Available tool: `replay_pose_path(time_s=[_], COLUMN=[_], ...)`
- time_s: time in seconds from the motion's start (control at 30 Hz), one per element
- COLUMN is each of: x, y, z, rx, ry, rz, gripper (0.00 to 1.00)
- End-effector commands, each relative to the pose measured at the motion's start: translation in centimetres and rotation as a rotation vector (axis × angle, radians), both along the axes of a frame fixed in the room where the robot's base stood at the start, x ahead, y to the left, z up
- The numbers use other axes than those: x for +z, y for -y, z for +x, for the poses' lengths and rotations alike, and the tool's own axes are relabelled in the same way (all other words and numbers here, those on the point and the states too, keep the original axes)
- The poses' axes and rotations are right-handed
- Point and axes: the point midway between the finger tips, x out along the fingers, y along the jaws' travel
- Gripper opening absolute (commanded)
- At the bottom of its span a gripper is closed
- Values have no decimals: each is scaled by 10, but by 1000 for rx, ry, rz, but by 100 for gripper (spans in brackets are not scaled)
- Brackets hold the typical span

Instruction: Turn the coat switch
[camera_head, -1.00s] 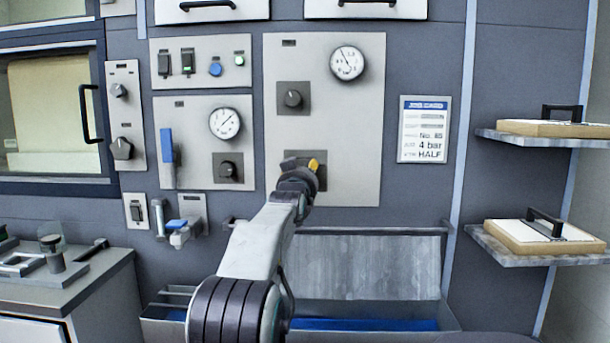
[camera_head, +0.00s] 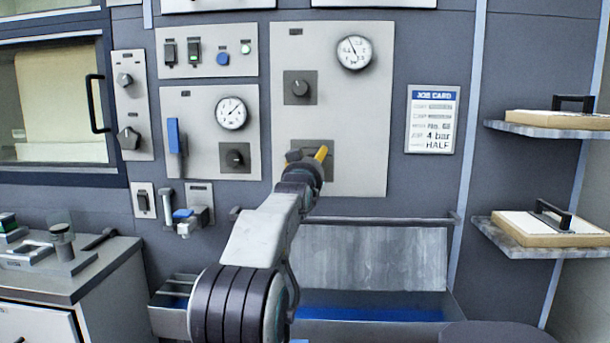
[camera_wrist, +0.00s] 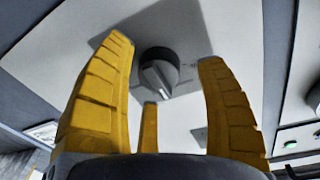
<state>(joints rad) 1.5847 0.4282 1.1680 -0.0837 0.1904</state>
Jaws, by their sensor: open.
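In the head view, a dark square switch plate (camera_head: 326,146) sits low on the right pale panel (camera_head: 353,110). My gripper (camera_head: 308,156) is in front of it and hides its knob; no label can be read. In the wrist view, a round dark knob with a lighter raised grip bar (camera_wrist: 158,74) shows between and beyond the yellow fingers of my gripper (camera_wrist: 165,53). The fingers are spread open with nothing between them. A shorter yellow finger shows low in the middle. I cannot tell how far the fingertips are from the knob.
Above the plate are another dark knob (camera_head: 300,87) and a gauge (camera_head: 354,52). A job card (camera_head: 432,119) hangs to the right, beside two shelves (camera_head: 545,130) with handled boards. A metal trough (camera_head: 375,310) lies below. Left are a lever (camera_head: 174,136) and more switches.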

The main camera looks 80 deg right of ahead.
Motion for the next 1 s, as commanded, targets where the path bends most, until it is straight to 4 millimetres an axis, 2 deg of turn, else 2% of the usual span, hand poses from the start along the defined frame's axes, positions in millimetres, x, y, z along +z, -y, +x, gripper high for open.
replay_pose_path(time_s=[0.7, 1.0], x=[-4, -6], y=[-88, -107], z=[1, 2], rx=[1, 1], ry=[0, 0], rz=[-2, -2], gripper=[66, 66])
